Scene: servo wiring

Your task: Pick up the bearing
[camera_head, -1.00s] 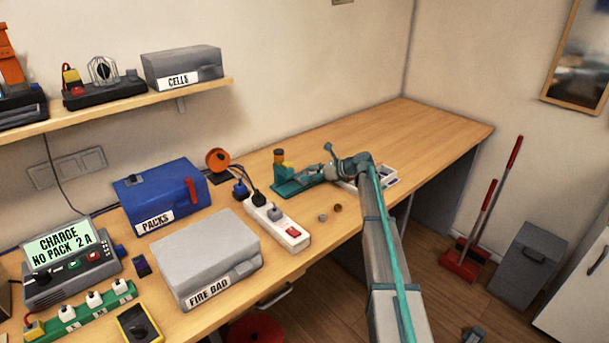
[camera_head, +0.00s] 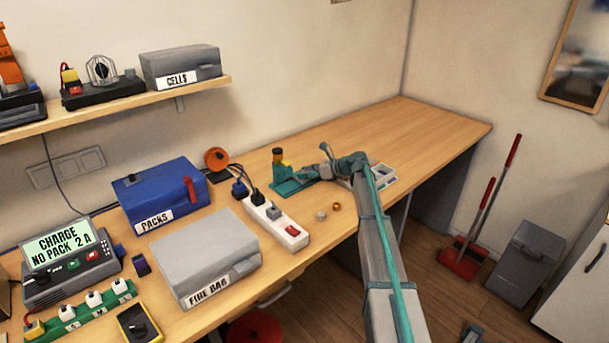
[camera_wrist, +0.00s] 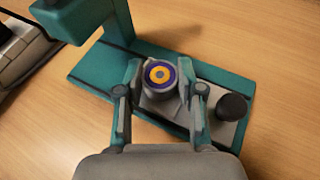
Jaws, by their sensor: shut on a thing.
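The bearing (camera_wrist: 160,75) is a small round piece with blue and yellow-orange rings on its top face. It sits in or on a grey round part on the teal fixture (camera_wrist: 95,65); I cannot tell whether it is lifted. My gripper (camera_wrist: 160,84) has one finger on each side of this piece and is shut on it. In the head view my gripper (camera_head: 318,172) is low over the teal fixture (camera_head: 290,187), and the bearing is too small to make out there.
A black round knob (camera_wrist: 232,106) stands right of my fingers, and the fixture's teal arm (camera_wrist: 85,18) rises at upper left. A grey round part (camera_head: 321,215) and a brass-coloured one (camera_head: 336,206) lie nearby. A power strip (camera_head: 275,220) is left; the table's far right is clear.

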